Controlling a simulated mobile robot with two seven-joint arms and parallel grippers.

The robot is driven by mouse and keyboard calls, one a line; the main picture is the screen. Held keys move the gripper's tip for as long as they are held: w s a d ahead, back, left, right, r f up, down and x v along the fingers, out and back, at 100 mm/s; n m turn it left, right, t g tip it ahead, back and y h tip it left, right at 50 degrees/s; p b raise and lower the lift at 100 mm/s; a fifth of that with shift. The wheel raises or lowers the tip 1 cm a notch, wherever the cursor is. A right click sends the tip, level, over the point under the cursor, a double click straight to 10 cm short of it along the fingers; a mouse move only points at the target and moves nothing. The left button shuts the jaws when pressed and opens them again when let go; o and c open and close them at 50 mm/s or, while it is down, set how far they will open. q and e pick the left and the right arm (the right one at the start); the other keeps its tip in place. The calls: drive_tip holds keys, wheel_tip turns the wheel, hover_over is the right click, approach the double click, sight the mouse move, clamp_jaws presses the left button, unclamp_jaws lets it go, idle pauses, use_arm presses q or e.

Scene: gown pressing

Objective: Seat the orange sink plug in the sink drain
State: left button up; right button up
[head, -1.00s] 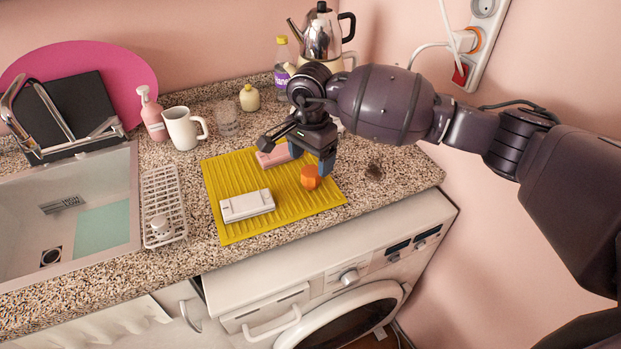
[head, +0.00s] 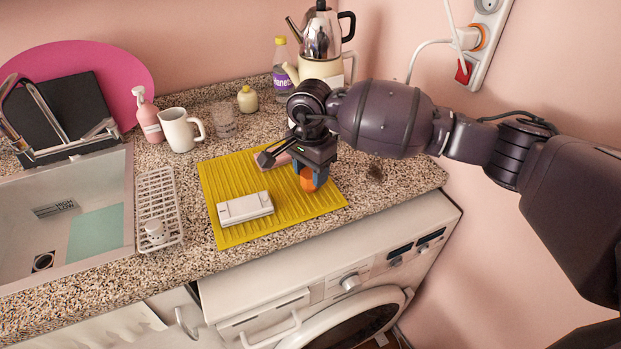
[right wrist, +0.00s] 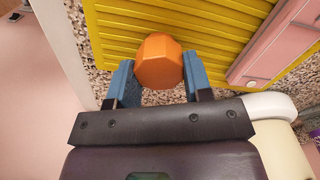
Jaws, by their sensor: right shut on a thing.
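The orange sink plug (head: 308,180) is on the yellow ribbed mat (head: 240,177), near its right side. My right gripper (head: 307,176) reaches down over it and is shut on it. In the right wrist view the plug (right wrist: 159,61) sits between the two blue fingertips (right wrist: 155,80). I cannot tell whether the plug touches the mat. My left gripper is not in view.
A white box (head: 245,208) and a partly hidden pink block (right wrist: 275,50) lie on the mat. A white rack (head: 158,205) stands between mat and sink. A mug (head: 178,131), pink soap bottle (head: 149,117), glass (head: 223,121) and kettle (head: 321,38) stand behind.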

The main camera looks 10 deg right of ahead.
sight(311, 172)
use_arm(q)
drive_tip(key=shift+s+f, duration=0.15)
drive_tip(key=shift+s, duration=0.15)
use_arm(e)
drive_tip(key=shift+r+p, duration=0.45)
drive_tip(key=shift+r, duration=1.25)
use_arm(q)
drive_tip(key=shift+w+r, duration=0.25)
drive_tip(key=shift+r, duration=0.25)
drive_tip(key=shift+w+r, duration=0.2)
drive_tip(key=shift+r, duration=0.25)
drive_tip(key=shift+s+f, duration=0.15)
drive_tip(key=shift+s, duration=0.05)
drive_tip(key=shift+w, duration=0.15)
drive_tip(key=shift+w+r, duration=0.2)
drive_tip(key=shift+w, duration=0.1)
